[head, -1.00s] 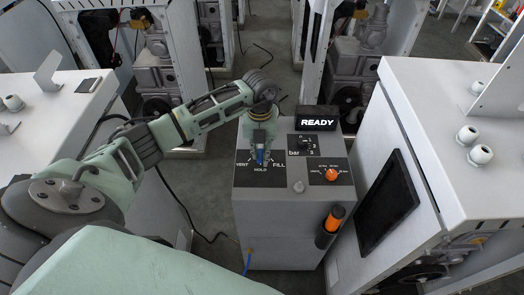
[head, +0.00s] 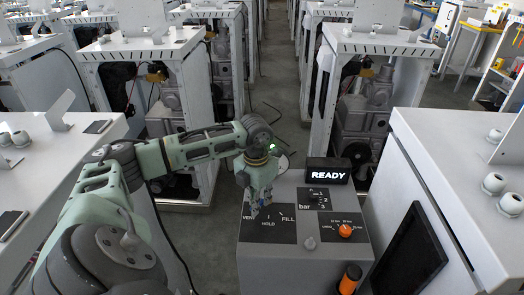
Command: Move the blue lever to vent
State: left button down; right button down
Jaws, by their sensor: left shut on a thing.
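A grey dispenser cabinet (head: 262,265) stands in front of me, with a dark label plate (head: 270,231) marked VENT on the left, HOLD at the bottom and FILL on the right. My left gripper (head: 257,203) is over the upper left of this plate, shut on the blue lever (head: 254,211). Only a small blue part of the lever shows between the fingers. It lies toward the VENT side, left of the HOLD mark. The fingers cover part of the word VENT. The lever's pivot is hidden by the gripper. My right gripper is not in view.
A READY display (head: 328,174) stands at the cabinet's back right. The bar selector (head: 318,197), an orange knob (head: 345,230) and an orange-black handle (head: 350,279) are right of the plate. White cabinets flank both sides.

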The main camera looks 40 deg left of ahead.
pick_arm(q)
jog(key=shift+a+m, duration=0.25)
jog(key=shift+m, duration=0.15)
jog(key=c, duration=1.7)
grip_release()
notch_tip(320, 180, up, 12)
